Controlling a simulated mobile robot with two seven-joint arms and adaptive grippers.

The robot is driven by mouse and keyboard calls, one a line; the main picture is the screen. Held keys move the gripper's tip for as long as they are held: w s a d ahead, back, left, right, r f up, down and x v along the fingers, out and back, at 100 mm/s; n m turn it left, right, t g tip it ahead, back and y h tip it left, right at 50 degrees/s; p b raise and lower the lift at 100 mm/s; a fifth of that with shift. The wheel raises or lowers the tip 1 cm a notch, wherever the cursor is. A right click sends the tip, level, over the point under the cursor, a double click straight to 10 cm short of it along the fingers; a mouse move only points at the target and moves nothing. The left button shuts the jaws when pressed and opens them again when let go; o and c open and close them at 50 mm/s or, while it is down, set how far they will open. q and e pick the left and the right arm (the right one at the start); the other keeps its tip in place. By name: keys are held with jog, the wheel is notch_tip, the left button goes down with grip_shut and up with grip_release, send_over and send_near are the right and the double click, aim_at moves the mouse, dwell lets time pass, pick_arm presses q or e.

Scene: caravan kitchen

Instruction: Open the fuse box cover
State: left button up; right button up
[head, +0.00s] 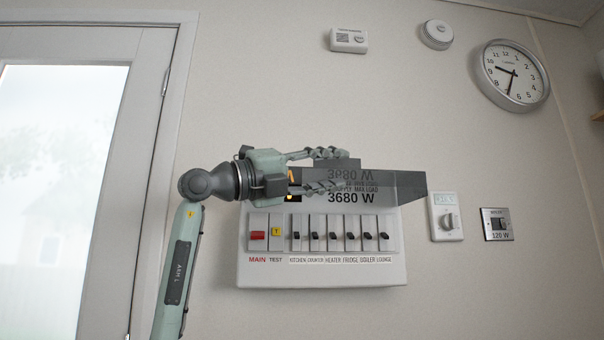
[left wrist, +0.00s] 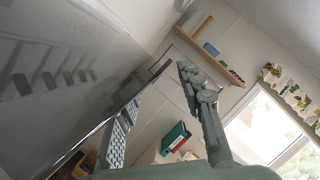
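The white fuse box (head: 322,270) hangs on the wall, with its row of switches uncovered. Its smoky see-through cover (head: 408,187) is swung up and sticks out from the top of the box. In the left wrist view the cover (left wrist: 50,60) fills the left side and mirrors the switches. My left gripper (head: 336,170) is at the cover's left part, fingers spread, one above the other. The wrist view shows a gap between the fingers (left wrist: 158,88), with the cover's edge close to the left one. Whether a finger touches the cover is unclear. My right gripper is out of view.
A thermostat (head: 445,217) and a metal switch plate (head: 496,224) are right of the box. A clock (head: 512,75), a smoke alarm (head: 437,34) and a small detector (head: 348,40) are higher up. A glazed door (head: 65,180) stands at the left.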

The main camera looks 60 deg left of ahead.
pick_arm(q)
jog(key=d+v, duration=0.1)
jog(key=v, duration=0.9)
jog(key=shift+s+a, duration=0.25)
jog(key=shift+a, duration=0.3)
